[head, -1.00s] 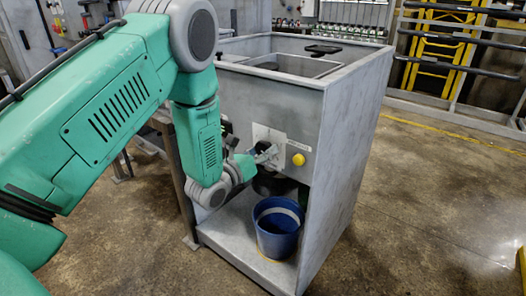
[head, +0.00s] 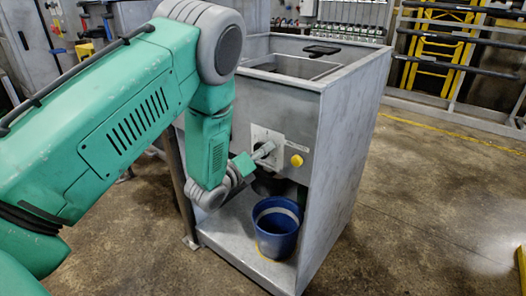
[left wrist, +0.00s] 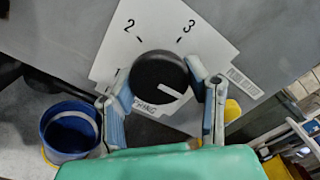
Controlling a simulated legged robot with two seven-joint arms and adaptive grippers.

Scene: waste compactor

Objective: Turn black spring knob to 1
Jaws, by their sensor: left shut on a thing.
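The black spring knob (left wrist: 158,72) sits on a white label plate (left wrist: 118,48) on the compactor front. In the head view the gripper (head: 264,151) is against the plate (head: 268,134) and hides the knob. My right gripper is not in view.
A yellow round button (head: 296,160) is just right of the plate. A blue bucket (head: 277,230) stands on the compactor's lower shelf (head: 232,243), below the knob. The compactor's grey side panel (head: 345,150) is to the right, with open floor beyond.

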